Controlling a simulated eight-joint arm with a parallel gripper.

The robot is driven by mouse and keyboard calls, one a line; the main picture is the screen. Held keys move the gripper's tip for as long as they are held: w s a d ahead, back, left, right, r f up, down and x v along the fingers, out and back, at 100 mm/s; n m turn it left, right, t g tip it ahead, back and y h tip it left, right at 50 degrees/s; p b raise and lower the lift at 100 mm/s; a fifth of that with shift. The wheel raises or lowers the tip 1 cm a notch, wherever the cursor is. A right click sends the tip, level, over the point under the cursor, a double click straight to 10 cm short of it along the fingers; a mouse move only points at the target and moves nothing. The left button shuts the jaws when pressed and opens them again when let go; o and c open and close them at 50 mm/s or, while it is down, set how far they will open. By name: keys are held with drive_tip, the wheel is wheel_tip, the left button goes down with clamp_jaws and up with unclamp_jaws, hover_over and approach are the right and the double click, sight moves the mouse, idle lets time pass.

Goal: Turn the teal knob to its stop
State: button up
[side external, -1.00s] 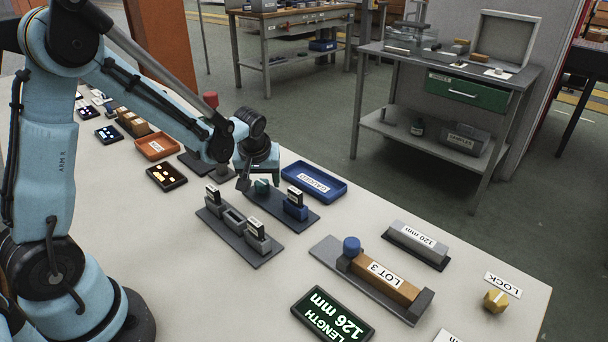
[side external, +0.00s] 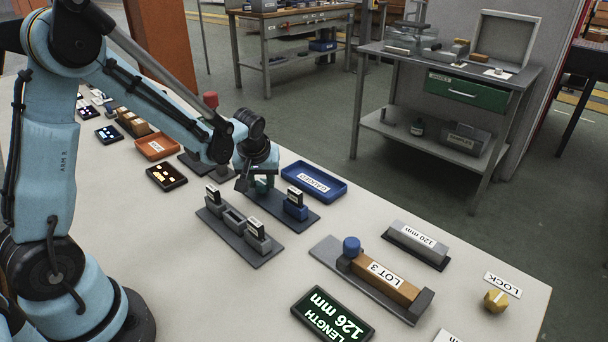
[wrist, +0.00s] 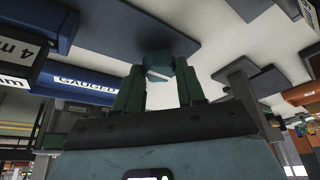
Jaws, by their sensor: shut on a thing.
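The teal knob (wrist: 159,66) sits between my fingertips in the wrist view, close under the dark plate that carries it. In the side view my gripper (side external: 259,184) is low over the left part of the dark plate (side external: 281,211), and its fingers largely hide the knob. In the wrist view my gripper (wrist: 160,80) shows two green fingers, one on each side of the knob, shut on it. How far the knob is turned cannot be told.
A blue block with a label (side external: 295,208) stands just right of the knob on the same plate. A blue GAUGED tray (side external: 335,198) lies behind. A grey plate with slotted holders (side external: 262,260) lies in front. The table is clear towards the front left.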

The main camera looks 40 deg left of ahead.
drive_tip(key=m+h, duration=0.1)
drive_tip(key=m, duration=0.4)
drive_tip(key=shift+s+a+t+h, duration=0.1)
drive_tip(key=shift+a+t+h, duration=0.05)
drive_tip(key=shift+t+h, duration=0.25)
drive_tip(key=m+h, duration=0.1)
drive_tip(key=m, duration=0.3)
drive_tip(key=shift+a+m+h, duration=0.1)
drive_tip(key=shift+m+h, duration=0.2)
drive_tip(key=shift+h, duration=0.1)
drive_tip(key=m, duration=0.2)
drive_tip(key=m+h, duration=0.1)
drive_tip(key=m, duration=0.1)
drive_tip(key=shift+a+h, duration=0.15)
drive_tip(key=shift+h, duration=0.15)
drive_tip(key=m, duration=0.2)
drive_tip(key=m+g+h, duration=0.1)
drive_tip(key=m, duration=0.2)
drive_tip(key=shift+h, duration=0.3)
drive_tip(key=shift+m, duration=0.3)
drive_tip(key=o, duration=1)
drive_tip(key=shift+o, duration=0.2)
drive_tip(key=shift+r, duration=0.1)
